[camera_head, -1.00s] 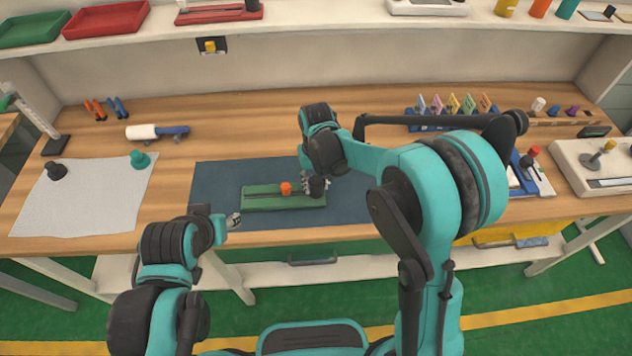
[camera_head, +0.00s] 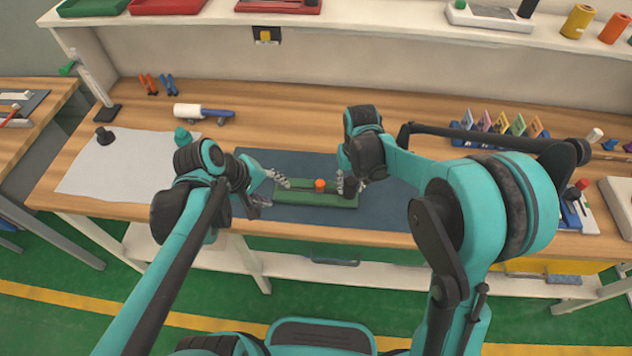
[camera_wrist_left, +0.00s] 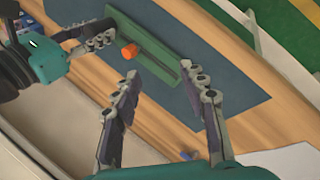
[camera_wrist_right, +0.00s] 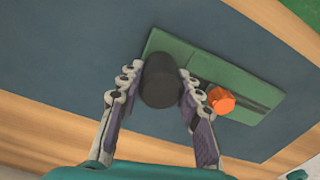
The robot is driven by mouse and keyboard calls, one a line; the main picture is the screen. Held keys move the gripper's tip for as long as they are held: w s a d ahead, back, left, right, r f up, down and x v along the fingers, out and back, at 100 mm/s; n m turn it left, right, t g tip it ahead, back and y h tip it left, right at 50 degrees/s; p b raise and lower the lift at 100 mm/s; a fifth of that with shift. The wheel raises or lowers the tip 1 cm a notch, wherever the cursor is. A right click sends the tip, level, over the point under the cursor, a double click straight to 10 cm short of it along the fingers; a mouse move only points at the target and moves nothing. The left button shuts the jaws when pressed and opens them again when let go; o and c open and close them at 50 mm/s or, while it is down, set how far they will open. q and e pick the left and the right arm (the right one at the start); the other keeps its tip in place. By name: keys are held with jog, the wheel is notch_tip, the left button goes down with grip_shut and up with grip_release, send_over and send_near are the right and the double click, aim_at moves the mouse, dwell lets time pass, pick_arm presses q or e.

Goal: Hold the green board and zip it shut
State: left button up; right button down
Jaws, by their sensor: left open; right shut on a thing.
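The green board (camera_head: 320,201) lies on the dark blue mat (camera_head: 390,206). A dark slot runs along it, with an orange knob (camera_head: 320,184) at the slot. A black cylinder (camera_wrist_right: 160,82) stands at one end of the board. My right gripper (camera_head: 350,184) is shut on the black cylinder, with a finger on each side in the right wrist view. My left gripper (camera_head: 272,189) is open and empty beside the board's left end. In the left wrist view its spread fingers (camera_wrist_left: 163,82) point towards the board (camera_wrist_left: 150,45), apart from it.
A white sheet (camera_head: 120,170) with a black piece (camera_head: 104,136) and a teal piece (camera_head: 182,136) lies at left. A white roller (camera_head: 192,111) lies behind. A blue rack (camera_head: 490,133) of coloured tags stands at the back right. The wood behind the mat is clear.

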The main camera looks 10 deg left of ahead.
aim_at(320, 187)
pick_arm(q)
jog(key=w+f+n+h, duration=0.2)
jog(key=n+h, duration=0.1)
jog(key=n, duration=0.1)
jog(key=w+a+f+n+g+h, duration=0.1)
jog(key=w+f+n+h, duration=0.1)
jog(key=w+n+h, duration=0.1)
jog(key=w+a+f+n+h, duration=0.1)
jog(key=w+f+n+h, duration=0.1)
jog(key=w+n+h, duration=0.1)
jog(key=shift+w+f+n+g, duration=0.1)
jog(key=shift+w+n+g, duration=0.25)
jog(key=shift+n, duration=0.45)
jog(key=shift+d+f+h, duration=0.25)
jog(key=shift+d+h, duration=0.05)
jog(key=shift+d, duration=0.15)
jog(key=x, duration=1.1)
jog(key=shift+c, duration=0.4)
grip_shut()
